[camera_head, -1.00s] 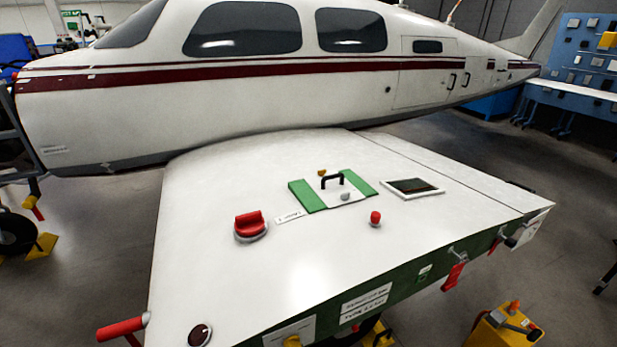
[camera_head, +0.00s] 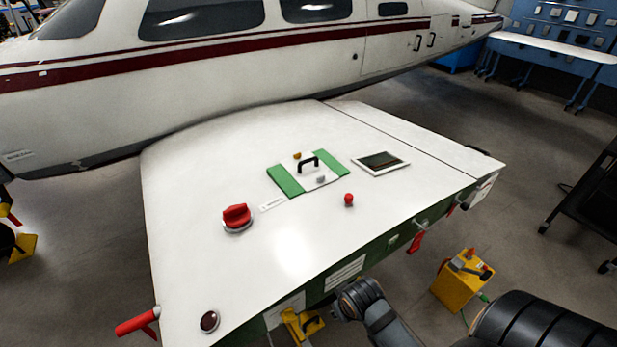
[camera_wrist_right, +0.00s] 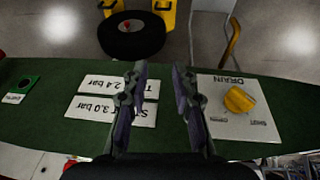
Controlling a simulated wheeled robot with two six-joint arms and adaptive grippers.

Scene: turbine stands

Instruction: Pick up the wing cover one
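The likely wing cover is a white panel (camera_head: 322,182) with a black handle (camera_head: 308,162), set between two green strips (camera_head: 285,180) on top of the white wing. A grey knob and a yellow knob sit at its edges. I cannot read a label on it. My right arm (camera_head: 375,310) comes in from the lower right, below the wing's front edge and well away from the panel. In the right wrist view my right gripper (camera_wrist_right: 160,72) is open and empty, with its fingers apart in front of the green wing edge. My left gripper is not in view.
A red knob (camera_head: 237,216), a small red knob (camera_head: 349,200) and a dark framed window (camera_head: 382,163) are on the wing. A drain panel (camera_wrist_right: 255,122) with a yellow knob (camera_wrist_right: 240,99) is on the green edge. A yellow box (camera_head: 460,280) stands on the floor.

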